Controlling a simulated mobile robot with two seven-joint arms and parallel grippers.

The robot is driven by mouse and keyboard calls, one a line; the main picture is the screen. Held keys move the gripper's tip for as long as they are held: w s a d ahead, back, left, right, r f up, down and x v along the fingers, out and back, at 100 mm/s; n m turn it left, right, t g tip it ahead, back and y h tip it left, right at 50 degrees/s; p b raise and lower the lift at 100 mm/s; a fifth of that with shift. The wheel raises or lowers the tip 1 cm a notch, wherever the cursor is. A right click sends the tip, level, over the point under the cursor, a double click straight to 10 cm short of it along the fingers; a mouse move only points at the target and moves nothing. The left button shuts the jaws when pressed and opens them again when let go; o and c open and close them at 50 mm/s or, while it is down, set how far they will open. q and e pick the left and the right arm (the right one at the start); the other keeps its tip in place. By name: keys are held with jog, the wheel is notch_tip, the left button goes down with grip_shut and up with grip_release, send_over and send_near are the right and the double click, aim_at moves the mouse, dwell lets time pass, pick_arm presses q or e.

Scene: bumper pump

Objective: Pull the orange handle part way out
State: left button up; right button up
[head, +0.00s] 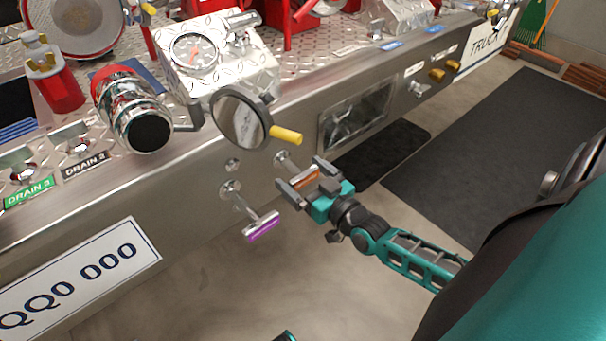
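The orange handle (304,179) is a short T-bar on a metal stem that comes out of the bumper's (200,190) front face. My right gripper (303,177) is at this handle, with its two grey fingers wide apart and the orange bar between them. The fingers are near the bar's two ends; I cannot tell whether they touch it. Part of the handle is hidden by the fingers. My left gripper is not in view.
A purple T-handle (264,227) sticks out to the left of the orange one. Open floor (240,295) lies below, with a dark mat (480,140) at the right.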

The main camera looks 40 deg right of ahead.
jog(key=shift+s, duration=0.5)
pick_arm(q)
jog(key=p, duration=0.1)
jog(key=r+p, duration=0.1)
jog(key=p, duration=0.1)
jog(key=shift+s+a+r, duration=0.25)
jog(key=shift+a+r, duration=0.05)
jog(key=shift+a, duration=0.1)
pick_arm(e)
jog(key=s+d, duration=0.1)
jog(key=s, duration=1)
jog(key=shift+s, duration=0.4)
jog(key=a+f+n+g+y, duration=0.15)
jog(key=a+g, duration=0.55)
jog(key=a, duration=1)
pick_arm(q)
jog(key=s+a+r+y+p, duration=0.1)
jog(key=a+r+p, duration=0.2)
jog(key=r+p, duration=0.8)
jog(key=p, duration=0.4)
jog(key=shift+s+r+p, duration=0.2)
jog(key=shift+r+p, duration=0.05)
jog(key=shift+p, duration=0.1)
pick_arm(e)
jog(key=s+d+r, duration=0.1)
jog(key=d+r, duration=0.2)
jog(key=r, duration=0.8)
jog(key=shift+d+r+h, duration=0.2)
jog(key=shift+r+h, duration=0.05)
jog(key=shift+h, duration=0.1)
